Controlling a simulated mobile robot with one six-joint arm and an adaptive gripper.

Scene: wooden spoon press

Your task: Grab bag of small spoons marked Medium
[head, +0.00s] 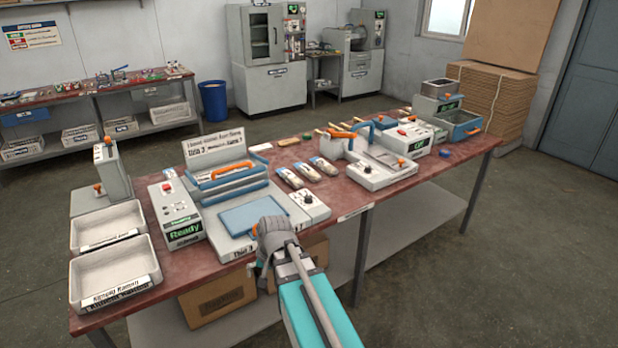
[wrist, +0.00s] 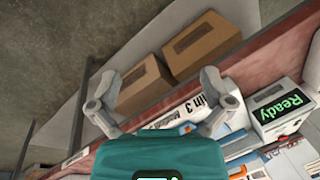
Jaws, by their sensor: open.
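Three small clear bags of spoons lie side by side on the red table in the head view: a left bag (head: 289,177), a middle bag (head: 307,172) and a right bag (head: 323,165). Their markings are too small to read, so I cannot tell which says Medium. My gripper (head: 264,240) is at the table's front edge, in front of the blue-topped press and nearer than the bags. In the wrist view, my gripper (wrist: 160,82) has its fingers spread with nothing between them. No bag is clearly recognisable there.
The blue-topped press (head: 250,215) and a control box reading Ready (head: 176,212) stand left of the bags. A small dial box (head: 310,205) sits in front of them. Another machine (head: 370,168) stands to their right. Cardboard boxes (head: 218,298) sit on the lower shelf.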

